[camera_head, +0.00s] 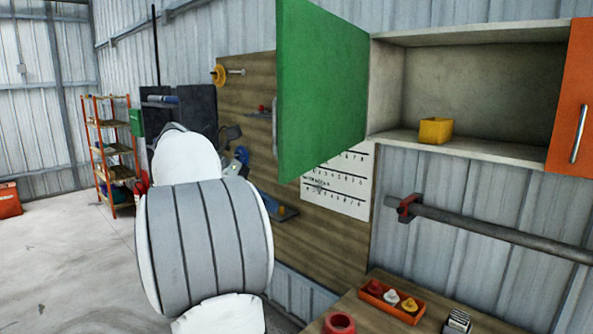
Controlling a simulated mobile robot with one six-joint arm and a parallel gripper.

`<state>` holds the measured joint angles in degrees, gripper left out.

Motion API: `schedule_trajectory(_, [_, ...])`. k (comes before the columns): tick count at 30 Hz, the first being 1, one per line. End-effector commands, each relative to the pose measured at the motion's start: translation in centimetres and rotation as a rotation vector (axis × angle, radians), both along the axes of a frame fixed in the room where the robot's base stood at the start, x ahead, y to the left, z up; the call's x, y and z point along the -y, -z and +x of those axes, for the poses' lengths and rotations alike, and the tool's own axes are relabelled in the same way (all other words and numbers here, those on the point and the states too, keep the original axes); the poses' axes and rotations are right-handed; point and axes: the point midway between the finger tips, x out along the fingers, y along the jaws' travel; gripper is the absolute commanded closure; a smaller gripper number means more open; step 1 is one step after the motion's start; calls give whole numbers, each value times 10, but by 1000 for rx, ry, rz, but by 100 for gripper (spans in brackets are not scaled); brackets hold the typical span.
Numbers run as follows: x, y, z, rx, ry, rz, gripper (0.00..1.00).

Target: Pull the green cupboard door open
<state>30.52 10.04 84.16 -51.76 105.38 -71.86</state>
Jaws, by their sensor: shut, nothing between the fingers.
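The green cupboard door (318,92) stands wide open, swung out to the left from the wall cupboard (395,90). A slim metal handle (275,132) shows at the door's outer left edge. The open compartment behind it holds a yellow bin (435,131). My arm fills the lower left and hides much of its own end. What seems to be my gripper (231,134), dark and small, shows beyond the arm, left of the handle and apart from it. It is shut and empty; its fingertips are hard to make out.
An orange door (572,105) with an upright handle is on the cupboard's right. A grey rail (500,233) runs below. A bench (375,318) at lower right carries a red tray (392,300) and a red ring (339,323).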

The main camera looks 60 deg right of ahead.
Motion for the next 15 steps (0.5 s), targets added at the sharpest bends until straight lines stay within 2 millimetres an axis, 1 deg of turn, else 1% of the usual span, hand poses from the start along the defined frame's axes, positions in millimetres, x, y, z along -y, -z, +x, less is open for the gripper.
schedule_trajectory(1, [-4,24,-13,76,49,61,100])
schedule_trajectory(3, [-14,49,-24,191,116,150,100])
schedule_trajectory(6, [-33,79,-32,357,218,269,100])
schedule_trajectory(10, [-60,108,-34,586,365,413,100])
schedule_trajectory(12, [-75,118,-31,710,453,485,100])
schedule_trajectory(15, [-93,124,-23,877,569,579,100])
